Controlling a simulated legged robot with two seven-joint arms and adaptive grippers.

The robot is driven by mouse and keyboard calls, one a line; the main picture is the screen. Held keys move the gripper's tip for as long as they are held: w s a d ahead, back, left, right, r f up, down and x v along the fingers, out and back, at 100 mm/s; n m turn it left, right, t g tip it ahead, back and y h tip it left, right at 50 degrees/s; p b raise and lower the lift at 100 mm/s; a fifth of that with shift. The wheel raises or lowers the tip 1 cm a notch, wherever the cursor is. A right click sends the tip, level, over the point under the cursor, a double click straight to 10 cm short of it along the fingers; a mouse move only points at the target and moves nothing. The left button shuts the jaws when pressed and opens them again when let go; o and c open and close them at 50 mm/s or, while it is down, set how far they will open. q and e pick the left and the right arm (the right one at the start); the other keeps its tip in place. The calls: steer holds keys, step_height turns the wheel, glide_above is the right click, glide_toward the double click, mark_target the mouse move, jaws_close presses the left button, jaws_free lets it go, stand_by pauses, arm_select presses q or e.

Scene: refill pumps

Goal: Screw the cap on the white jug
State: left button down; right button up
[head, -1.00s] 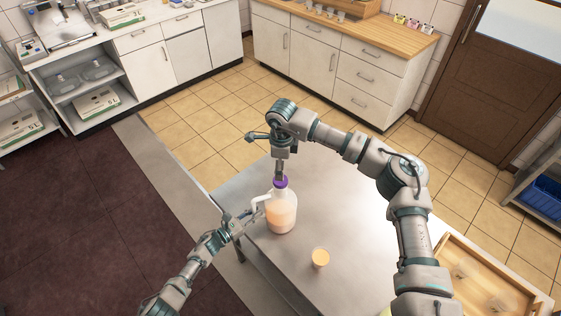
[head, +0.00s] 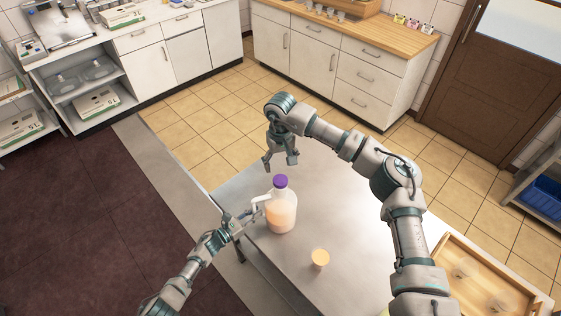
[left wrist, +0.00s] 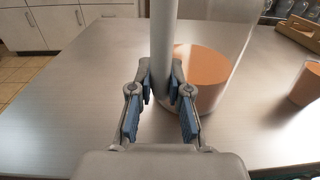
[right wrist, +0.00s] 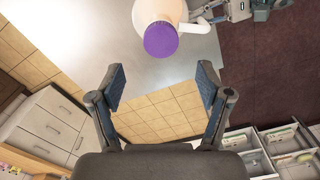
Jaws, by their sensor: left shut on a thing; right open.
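The white jug (head: 281,217) stands upright on the metal table, part filled with an orange liquid. The purple cap (head: 280,181) sits on its mouth; whether it is fully tight cannot be told. The cap (right wrist: 160,39) also shows from above in the right wrist view. My left gripper (head: 246,222) is shut on the jug's handle, which stands between the fingers in the left wrist view (left wrist: 163,82). My right gripper (head: 281,166) is open and empty, above the jug and apart from the cap. Its spread fingers show in the right wrist view (right wrist: 161,90).
A cup of orange liquid (head: 320,260) stands on the metal table (head: 345,225), right of the jug. A wooden tray (head: 440,262) lies at the table's right end. The table between jug and tray is mostly clear.

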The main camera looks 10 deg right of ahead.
mark_target(281, 179)
stand_by(0.3)
steer(key=shift+f, duration=4.05)
